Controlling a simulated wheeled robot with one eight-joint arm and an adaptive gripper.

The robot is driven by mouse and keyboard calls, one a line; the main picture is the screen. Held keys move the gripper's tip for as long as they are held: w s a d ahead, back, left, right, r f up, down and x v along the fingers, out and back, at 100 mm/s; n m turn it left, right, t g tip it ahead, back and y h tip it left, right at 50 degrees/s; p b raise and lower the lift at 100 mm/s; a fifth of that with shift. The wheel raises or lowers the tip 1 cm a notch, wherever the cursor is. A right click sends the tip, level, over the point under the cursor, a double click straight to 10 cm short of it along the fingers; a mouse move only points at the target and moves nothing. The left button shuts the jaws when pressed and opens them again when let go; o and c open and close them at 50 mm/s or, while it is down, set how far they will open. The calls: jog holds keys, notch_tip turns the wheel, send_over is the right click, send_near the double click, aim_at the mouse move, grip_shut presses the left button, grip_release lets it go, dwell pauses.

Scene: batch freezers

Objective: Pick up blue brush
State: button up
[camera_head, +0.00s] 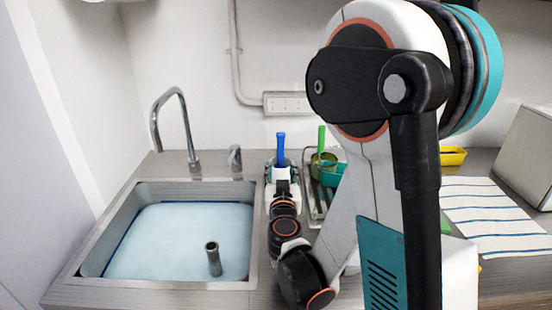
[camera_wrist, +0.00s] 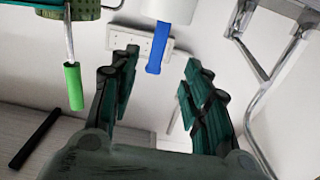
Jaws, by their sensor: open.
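The blue brush (camera_head: 281,147) stands upright with its blue handle up, behind my gripper (camera_head: 282,172) in the head view. In the wrist view, which looks upside down, the blue brush handle (camera_wrist: 158,48) hangs from a white holder (camera_wrist: 167,9) at the top. My gripper's two dark green fingers (camera_wrist: 158,78) are apart, with empty space between them. The handle's end shows in line with the gap, a little beyond the fingertips; I cannot tell the exact distance. The brush's head is hidden.
A green-handled tool (camera_head: 321,140) stands just right of the blue brush, also seen in the wrist view (camera_wrist: 73,88). A sink (camera_head: 115,238) with a tall faucet (camera_head: 184,125) lies left. A striped cloth (camera_head: 490,215) and a yellow container (camera_head: 453,156) are right.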

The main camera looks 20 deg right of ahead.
aim_at(281, 149)
jog(key=p+x, duration=0.3)
jog(key=x, duration=0.4)
jog(key=shift+w+d, duration=0.1)
jog(key=shift+w, duration=0.2)
jog(key=shift+r+b+x, duration=0.15)
jog(key=shift+b+x, duration=0.3)
jog(key=shift+x, duration=1.1)
jog(key=shift+r+b+x, duration=0.2)
jog(key=shift+b+x, duration=0.2)
jog(key=shift+x, duration=1.15)
jog(key=shift+s+d, duration=0.1)
jog(key=shift+c, duration=0.3)
grip_shut()
